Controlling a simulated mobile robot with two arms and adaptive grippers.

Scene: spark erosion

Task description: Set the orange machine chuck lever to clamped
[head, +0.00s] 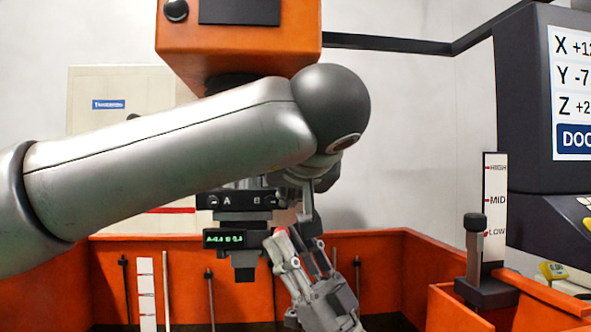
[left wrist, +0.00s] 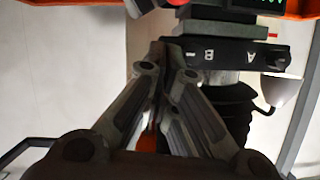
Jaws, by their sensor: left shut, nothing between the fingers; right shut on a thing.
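The orange machine head (head: 238,45) hangs at the top of the head view. Below it is the chuck, a black bar (head: 240,200) marked A and B; the bar also shows upside down in the left wrist view (left wrist: 225,55). My left gripper (head: 307,208) is right beside the bar's right end, pointing down, with its fingers shut and empty (left wrist: 160,55). My right gripper (head: 284,240) is lower, shut on a small red-tipped thing (head: 280,232) mostly hidden by its fingers. I cannot make out the chuck lever or its setting; my left arm covers part of the chuck.
An orange-walled tank (head: 380,262) with several upright rods surrounds the work area. A grey lever (head: 474,240) stands at a HIGH, MID, LOW scale (head: 494,200) on the right. A dark console (head: 530,120) with a screen is beyond it.

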